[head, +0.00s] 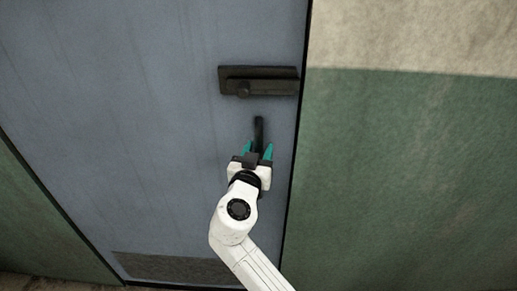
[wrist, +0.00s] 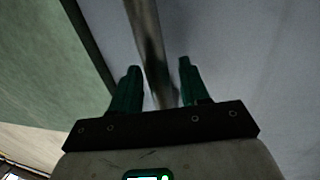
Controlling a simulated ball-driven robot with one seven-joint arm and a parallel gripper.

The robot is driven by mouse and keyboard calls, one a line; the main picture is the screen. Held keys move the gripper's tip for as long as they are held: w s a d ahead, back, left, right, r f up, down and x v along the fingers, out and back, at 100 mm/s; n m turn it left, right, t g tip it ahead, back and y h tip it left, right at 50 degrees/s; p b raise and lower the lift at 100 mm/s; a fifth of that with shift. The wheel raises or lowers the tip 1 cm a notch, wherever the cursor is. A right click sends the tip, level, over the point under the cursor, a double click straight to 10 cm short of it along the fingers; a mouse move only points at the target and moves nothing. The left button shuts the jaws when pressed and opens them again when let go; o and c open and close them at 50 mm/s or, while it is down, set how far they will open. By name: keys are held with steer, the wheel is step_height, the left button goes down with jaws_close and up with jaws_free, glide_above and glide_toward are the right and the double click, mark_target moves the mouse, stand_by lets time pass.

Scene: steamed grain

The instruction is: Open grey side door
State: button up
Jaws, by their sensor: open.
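The grey side door (head: 130,130) fills the left and middle of the head view and looks closed in its frame. Its dark upright handle (head: 258,130) is near the right edge, below a dark latch plate (head: 258,73). My gripper (head: 258,150) is open at the lower part of the handle, with a teal finger on each side of it. In the wrist view the handle (wrist: 150,50) runs down between the two fingers (wrist: 157,66). I cannot tell whether either finger touches it. The handle's lower end is hidden by my gripper.
A green and cream wall (head: 410,170) stands to the right of the door, beyond a narrow dark gap. More green wall (head: 40,225) is at the left. A dark kick plate (head: 175,268) crosses the door's bottom.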

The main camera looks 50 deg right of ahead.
steer(key=shift+c, duration=0.3)
jaws_close()
stand_by(0.3)
